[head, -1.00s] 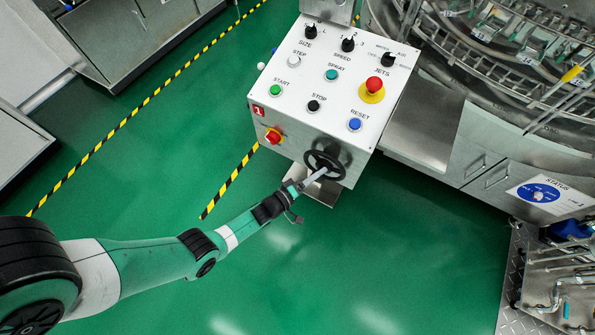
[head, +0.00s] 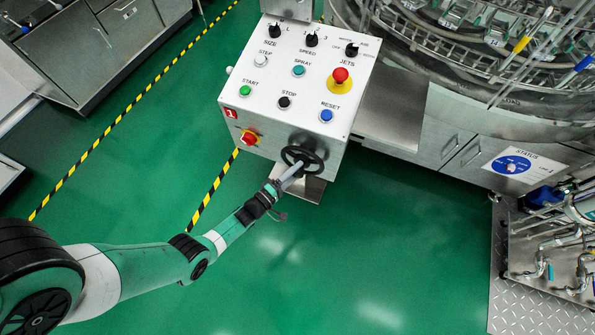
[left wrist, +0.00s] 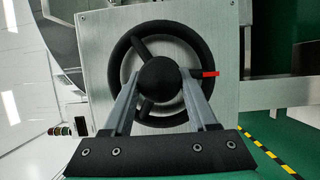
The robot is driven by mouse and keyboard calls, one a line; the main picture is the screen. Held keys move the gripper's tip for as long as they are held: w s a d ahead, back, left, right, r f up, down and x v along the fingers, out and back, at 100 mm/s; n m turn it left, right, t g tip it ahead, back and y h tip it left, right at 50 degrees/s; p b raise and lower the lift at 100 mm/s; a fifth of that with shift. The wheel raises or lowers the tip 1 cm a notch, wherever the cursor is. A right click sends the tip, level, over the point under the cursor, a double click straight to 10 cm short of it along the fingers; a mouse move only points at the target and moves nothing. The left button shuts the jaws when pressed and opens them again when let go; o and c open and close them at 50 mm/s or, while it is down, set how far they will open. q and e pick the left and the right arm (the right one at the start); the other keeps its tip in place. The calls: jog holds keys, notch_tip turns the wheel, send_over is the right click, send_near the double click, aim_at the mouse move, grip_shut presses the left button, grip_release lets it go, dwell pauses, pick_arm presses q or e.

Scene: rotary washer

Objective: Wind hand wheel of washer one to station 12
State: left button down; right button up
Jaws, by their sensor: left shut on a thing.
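The black hand wheel (head: 303,150) sits on the lower front face of a console that carries a red "1" label (head: 231,113). My left gripper (head: 297,169) reaches it from below left. In the left wrist view, the wheel (left wrist: 155,28) faces me, and the gripper fingers (left wrist: 160,88) lie on both sides of a round black knob (left wrist: 163,75) at its middle, shut on it. Spokes show at upper left and lower left. A red pointer (left wrist: 210,74) shows at the wheel's right. My right gripper is not in view.
The console top (head: 300,75) has several buttons, knobs and a red emergency stop (head: 340,77). The round washer (head: 480,60) stands at upper right, with a status plate (head: 513,164) below. Green floor (head: 370,240) is clear.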

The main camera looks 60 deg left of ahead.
pick_arm(q)
jog(key=shift+c, duration=1)
grip_release()
jog(key=shift+s+d+r+p, duration=0.1)
jog(key=shift+s+p, duration=0.25)
jog(key=shift+s, duration=0.15)
jog(key=p+v, duration=0.3)
jog(key=v, duration=0.7)
jog(key=shift+s, duration=0.3)
jog(key=shift+d, duration=0.2)
